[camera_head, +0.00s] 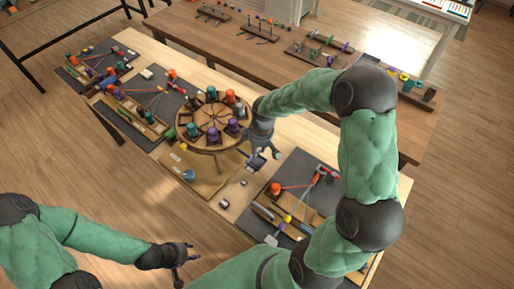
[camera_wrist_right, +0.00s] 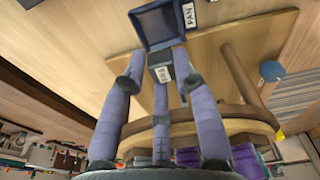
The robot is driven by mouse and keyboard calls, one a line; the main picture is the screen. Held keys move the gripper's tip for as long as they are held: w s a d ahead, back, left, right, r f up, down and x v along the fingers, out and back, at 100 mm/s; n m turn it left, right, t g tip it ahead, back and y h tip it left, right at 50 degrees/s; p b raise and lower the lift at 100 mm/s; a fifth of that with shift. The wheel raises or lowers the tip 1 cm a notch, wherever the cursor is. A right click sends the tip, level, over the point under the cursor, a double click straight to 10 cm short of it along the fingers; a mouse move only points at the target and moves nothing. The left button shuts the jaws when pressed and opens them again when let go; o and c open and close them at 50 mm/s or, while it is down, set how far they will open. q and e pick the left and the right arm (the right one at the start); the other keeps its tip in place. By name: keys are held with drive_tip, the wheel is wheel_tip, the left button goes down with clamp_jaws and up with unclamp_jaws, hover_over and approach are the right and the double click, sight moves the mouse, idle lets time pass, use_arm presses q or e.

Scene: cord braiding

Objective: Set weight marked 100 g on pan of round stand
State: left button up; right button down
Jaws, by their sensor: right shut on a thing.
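The round stand (camera_head: 212,120) is a wooden disc on legs with coloured bobbins around its rim. Its dark blue square pan (camera_wrist_right: 158,24), labelled PAN, is in front of my right fingers in the right wrist view. It also shows beside the stand in the head view (camera_head: 257,162). My right gripper (camera_head: 264,148) is shut on a small grey weight (camera_wrist_right: 161,72) with a white label, close to the pan. The label's mark is too small to read surely, and I cannot tell whether weight and pan touch. My left gripper (camera_head: 188,266) is open and empty, off the table's front edge.
Dark boards with cords lie at the table's left and right (camera_head: 312,180). A second table (camera_head: 300,60) stands behind.

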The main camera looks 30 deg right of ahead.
drive_tip(key=shift+f+b, duration=1.75)
drive_tip(key=shift+f, duration=0.75)
drive_tip(key=shift+f, duration=0.25)
drive_tip(key=c, duration=0.9)
unclamp_jaws()
drive_tip(key=o, duration=0.7)
drive_tip(key=shift+c, duration=0.2)
drive_tip(key=shift+r, duration=0.15)
